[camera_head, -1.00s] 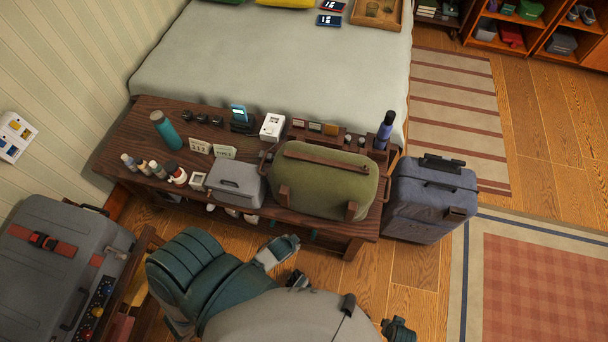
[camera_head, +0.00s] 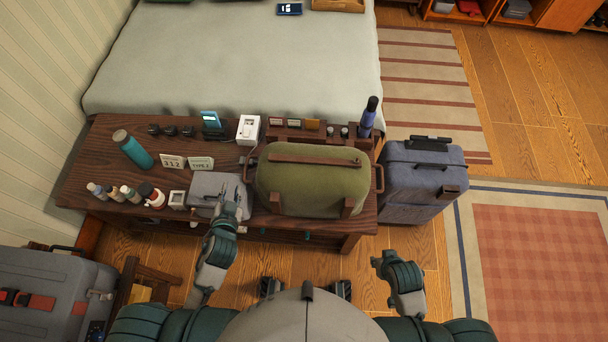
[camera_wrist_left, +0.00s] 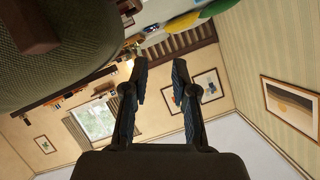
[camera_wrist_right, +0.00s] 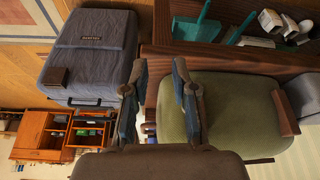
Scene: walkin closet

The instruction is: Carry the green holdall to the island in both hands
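The green holdall (camera_head: 312,188) sits upright on the dark wooden bench (camera_head: 92,170) at the foot of the bed, with brown loop handles at its two ends and a brown strap on top. My left gripper (camera_head: 232,192) is in front of the small grey case, just left of the holdall; in the left wrist view its fingers (camera_wrist_left: 160,80) are apart and empty, with the holdall beside them. My right gripper (camera_wrist_right: 158,80) is open and empty, pointing toward the holdall's right side; in the head view its arm is low right and its fingers are unclear. The island is not identifiable.
A blue-grey suitcase (camera_head: 420,185) stands on the floor right of the bench. A small grey case (camera_head: 205,190), bottles (camera_head: 128,195), a teal flask (camera_head: 132,150) and cards crowd the bench's left. A grey suitcase (camera_head: 45,290) is at lower left. Floor at right is open.

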